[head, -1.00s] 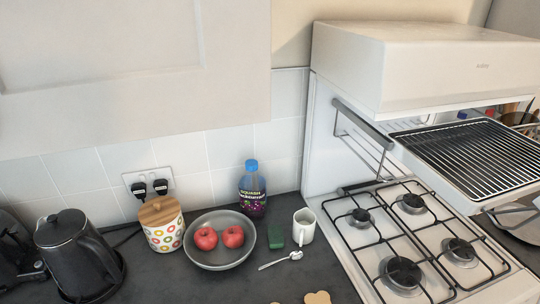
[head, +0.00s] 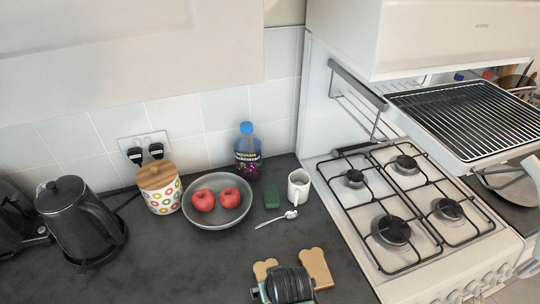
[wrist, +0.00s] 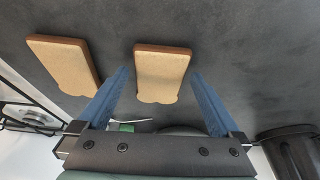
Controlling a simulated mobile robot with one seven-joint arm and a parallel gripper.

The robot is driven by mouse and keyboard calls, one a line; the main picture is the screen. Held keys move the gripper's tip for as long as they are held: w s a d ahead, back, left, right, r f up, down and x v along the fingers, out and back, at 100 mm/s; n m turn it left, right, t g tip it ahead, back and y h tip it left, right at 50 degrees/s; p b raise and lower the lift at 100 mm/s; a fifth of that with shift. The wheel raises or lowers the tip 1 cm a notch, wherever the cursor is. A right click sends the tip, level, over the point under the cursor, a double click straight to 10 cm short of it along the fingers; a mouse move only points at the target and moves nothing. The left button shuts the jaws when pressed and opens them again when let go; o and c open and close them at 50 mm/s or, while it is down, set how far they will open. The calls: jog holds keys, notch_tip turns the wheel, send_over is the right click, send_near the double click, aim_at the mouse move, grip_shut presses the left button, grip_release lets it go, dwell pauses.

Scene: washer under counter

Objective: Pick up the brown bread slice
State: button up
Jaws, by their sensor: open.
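Two tan bread slices with brown crusts lie flat on the dark counter. One slice (head: 264,268) is partly hidden behind my gripper (head: 286,285) in the head view; the other slice (head: 316,267) lies to its right. In the wrist view, one slice (wrist: 162,70) shows between the two blue fingers of my gripper (wrist: 160,76), which are open and apart from it on both sides. The other slice (wrist: 65,62) lies outside the left finger. I cannot tell the height of the fingertips above the counter.
A grey bowl (head: 218,225) with two red apples, a green sponge (head: 271,198), a spoon (head: 277,219) and a white mug (head: 299,188) stand behind the slices. A black kettle (head: 80,222) is at left. The gas hob (head: 405,215) is at right. The counter's left front is clear.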

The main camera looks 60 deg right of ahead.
jog(key=shift+d+f, duration=0.1)
jog(key=shift+f, duration=0.1)
jog(key=c, duration=1.2)
